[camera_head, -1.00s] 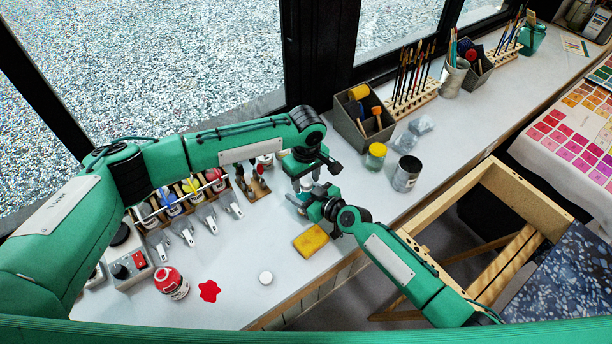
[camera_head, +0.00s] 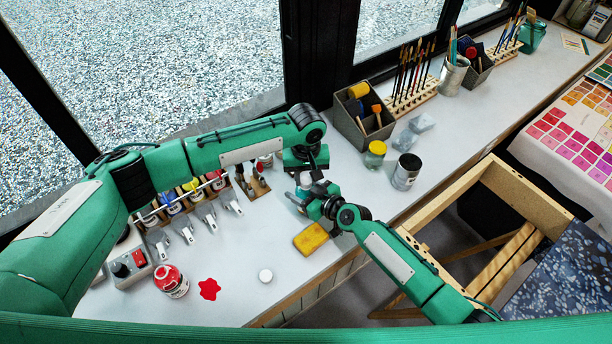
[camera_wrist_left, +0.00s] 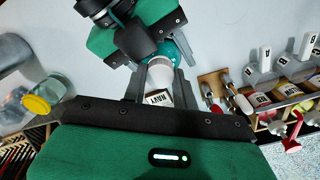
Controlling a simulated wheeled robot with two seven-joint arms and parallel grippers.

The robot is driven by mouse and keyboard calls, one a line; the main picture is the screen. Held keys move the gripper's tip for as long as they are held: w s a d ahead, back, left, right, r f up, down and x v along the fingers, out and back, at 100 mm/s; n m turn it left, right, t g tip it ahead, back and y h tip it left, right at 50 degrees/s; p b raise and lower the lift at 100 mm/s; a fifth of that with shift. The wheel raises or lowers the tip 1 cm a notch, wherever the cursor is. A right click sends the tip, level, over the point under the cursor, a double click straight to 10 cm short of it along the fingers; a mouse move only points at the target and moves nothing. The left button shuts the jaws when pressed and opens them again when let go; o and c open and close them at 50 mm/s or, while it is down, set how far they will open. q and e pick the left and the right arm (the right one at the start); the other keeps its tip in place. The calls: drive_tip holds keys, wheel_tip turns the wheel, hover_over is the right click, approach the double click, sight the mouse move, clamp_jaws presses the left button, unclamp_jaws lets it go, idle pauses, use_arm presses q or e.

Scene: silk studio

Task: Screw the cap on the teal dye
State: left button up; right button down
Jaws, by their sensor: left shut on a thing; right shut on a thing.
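My left gripper (camera_head: 304,182) points down over the worktop, shut on a white cap (camera_wrist_left: 159,72), which shows between its fingers in the left wrist view. My right gripper (camera_head: 316,200) comes in low from the right, just beneath, shut on the teal dye bottle. A small teal part of the bottle (camera_wrist_left: 181,50) shows beside the cap in the left wrist view; the grippers hide the rest. The cap is at the bottle's top; whether its thread is tight I cannot tell. A white label reading NAVY (camera_wrist_left: 158,98) also shows between the left fingers.
A yellow sponge (camera_head: 310,238) lies just in front of the grippers. A red bottle (camera_head: 171,281), red spill (camera_head: 209,289) and loose white cap (camera_head: 265,276) are nearer. A bottle rack (camera_head: 180,201) stands left; a yellow-lidded jar (camera_head: 375,154) and dark tin (camera_head: 406,171) stand right.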

use_arm(q)
drive_tip(key=shift+a, duration=0.1)
drive_tip(key=o, duration=1.1)
drive_tip(key=shift+d, duration=0.2)
drive_tip(key=shift+r, duration=0.2)
wheel_tip(320, 180, up, 4)
drive_tip(key=shift+r, duration=0.15)
drive_tip(key=shift+a, duration=0.1)
drive_tip(key=shift+c, duration=0.4)
